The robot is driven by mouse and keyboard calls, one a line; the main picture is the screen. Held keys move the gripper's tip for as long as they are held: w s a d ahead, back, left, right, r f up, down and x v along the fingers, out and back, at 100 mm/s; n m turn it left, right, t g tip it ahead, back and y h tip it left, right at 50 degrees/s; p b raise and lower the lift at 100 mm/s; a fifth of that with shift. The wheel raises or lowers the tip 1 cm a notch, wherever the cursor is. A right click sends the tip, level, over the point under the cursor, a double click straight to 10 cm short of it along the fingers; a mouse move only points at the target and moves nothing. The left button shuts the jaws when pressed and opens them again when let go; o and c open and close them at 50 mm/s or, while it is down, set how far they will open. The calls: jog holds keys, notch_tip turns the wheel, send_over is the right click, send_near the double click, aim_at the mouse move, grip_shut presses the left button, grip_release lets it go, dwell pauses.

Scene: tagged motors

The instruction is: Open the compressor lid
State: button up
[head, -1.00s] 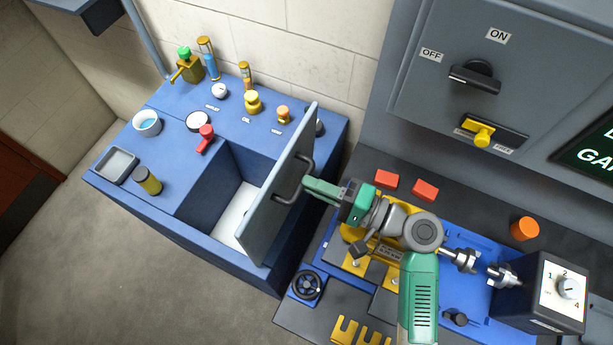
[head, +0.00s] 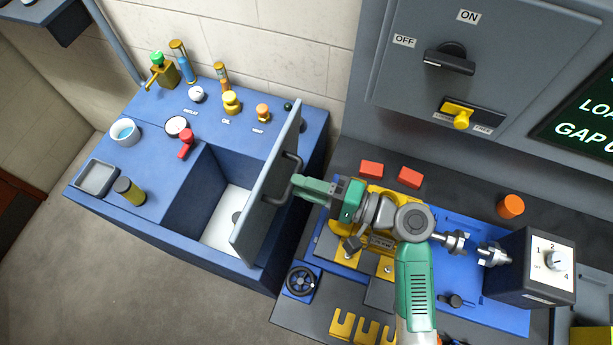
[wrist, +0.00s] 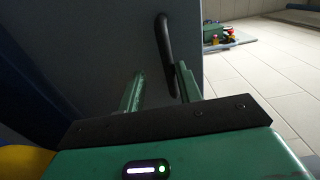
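The compressor is the blue cabinet (head: 150,207) at the left of the head view. Its grey lid (head: 262,205) stands up steeply at the right side of the opening, and the pale cavity (head: 222,232) is exposed. A dark bar handle (head: 291,172) is on the lid's right face and also shows in the wrist view (wrist: 163,42). My gripper (head: 298,187) is at the handle, to the right of the lid. In the wrist view my gripper's fingers (wrist: 160,85) are spread apart, with the handle's lower end between them, nearer the right finger. Contact is unclear.
Knobs, gauges and a red lever (head: 186,143) stand on the cabinet top, with a white cup (head: 124,132) and grey tray (head: 97,178). A workbench with a handwheel (head: 301,281) and red blocks (head: 371,169) lies under my arm. A switch panel (head: 390,75) rises behind.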

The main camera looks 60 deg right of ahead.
jog(key=shift+r, duration=0.1)
jog(key=s+d, duration=0.1)
jog(key=s, duration=0.6)
jog(key=shift+s+d+b, duration=0.15)
jog(key=shift+s+b, duration=0.2)
dwell(0.3)
